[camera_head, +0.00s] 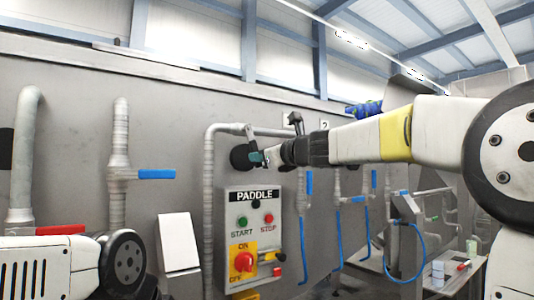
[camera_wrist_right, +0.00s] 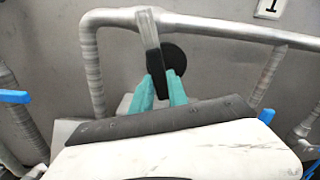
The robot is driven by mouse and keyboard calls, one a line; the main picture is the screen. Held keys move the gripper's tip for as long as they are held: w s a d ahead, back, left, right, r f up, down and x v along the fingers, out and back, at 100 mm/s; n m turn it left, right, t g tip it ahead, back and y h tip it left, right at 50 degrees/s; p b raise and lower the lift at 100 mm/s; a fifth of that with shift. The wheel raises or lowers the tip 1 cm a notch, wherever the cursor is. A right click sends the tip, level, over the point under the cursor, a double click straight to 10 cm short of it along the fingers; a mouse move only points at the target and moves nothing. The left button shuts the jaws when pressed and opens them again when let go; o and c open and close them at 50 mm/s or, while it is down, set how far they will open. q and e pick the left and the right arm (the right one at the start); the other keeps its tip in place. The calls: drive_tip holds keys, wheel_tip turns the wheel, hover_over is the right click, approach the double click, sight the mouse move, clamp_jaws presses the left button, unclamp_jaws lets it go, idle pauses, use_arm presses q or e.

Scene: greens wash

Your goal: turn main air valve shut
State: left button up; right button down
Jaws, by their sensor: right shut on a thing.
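The main air valve appears to be the one on the grey pipe (camera_head: 222,128) that rises up the wall and bends right. In the right wrist view, its flat metal lever with a black grip (camera_wrist_right: 154,62) hangs down from the pipe (camera_wrist_right: 220,27), roughly crosswise to it and slightly tilted. My right gripper (camera_wrist_right: 161,90) has its teal fingertips shut around the lower end of the black grip. In the head view, my right gripper (camera_head: 259,158) reaches in from the right at the valve. The lever is mostly hidden there. My left gripper is out of view.
A black round disc (camera_head: 240,157) sits behind the lever. Below is the PADDLE control box (camera_head: 254,220) with buttons and a red knob. Other pipes carry a blue handle (camera_head: 157,174) and a red handle (camera_head: 60,229). Blue hoses (camera_head: 338,235) hang at right.

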drive_tip(key=shift+s+a+f+m, duration=0.15)
drive_tip(key=shift+s+a+m, duration=0.35)
drive_tip(key=shift+m, duration=0.45)
drive_tip(key=shift+s+a+f+m, duration=0.1)
drive_tip(key=shift+s+a+m, duration=0.2)
drive_tip(key=shift+a+m, duration=0.45)
drive_tip(key=shift+d, duration=0.15)
drive_tip(key=c, duration=1.3)
unclamp_jaws()
drive_tip(key=shift+s+d, duration=0.1)
drive_tip(key=v, duration=0.7)
drive_tip(key=shift+s+d, duration=0.15)
drive_tip(key=shift+s, duration=0.1)
